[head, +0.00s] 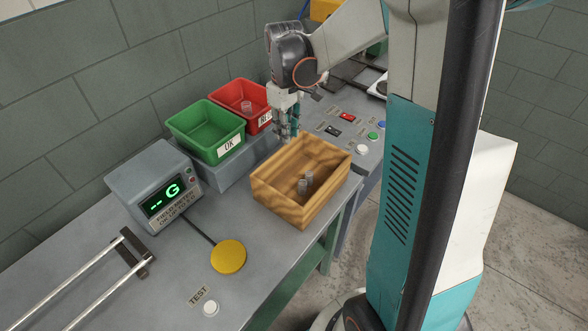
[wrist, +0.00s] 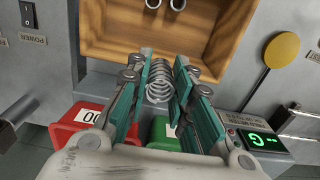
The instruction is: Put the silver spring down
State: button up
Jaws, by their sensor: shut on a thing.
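My gripper (head: 288,130) points down near the back edge of the wooden box, between the box and the bins. In the wrist view, its teal-padded fingers (wrist: 160,95) are shut on a silver spring (wrist: 159,82). The head view does not clearly show this spring between the fingers. The wooden box (head: 281,207) holds two grey springs (head: 306,183) standing inside. The green OK bin (head: 196,124) looks empty. The red bin (head: 234,91) behind it, its label partly covered, holds a small grey spring (head: 246,107).
A field meter (head: 155,190) shows dashes and G, with a yellow round pad (head: 228,256) in front. A white TEST button (head: 210,308) and two metal rails (head: 88,283) are on the bench. A button panel (head: 347,128) lies right of my gripper.

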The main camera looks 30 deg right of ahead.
aim_at(287, 179)
notch_tip(287, 179, down, 17)
jog(key=b, duration=0.5)
jog(key=shift+f, duration=0.1)
jog(key=shift+f+b, duration=0.15)
jog(key=shift+b, duration=0.15)
jog(key=o, duration=1)
jog(key=shift+c, duration=0.2)
jog(key=shift+r, duration=0.2)
notch_tip(287, 179, up, 12)
jog(key=p, duration=0.4)
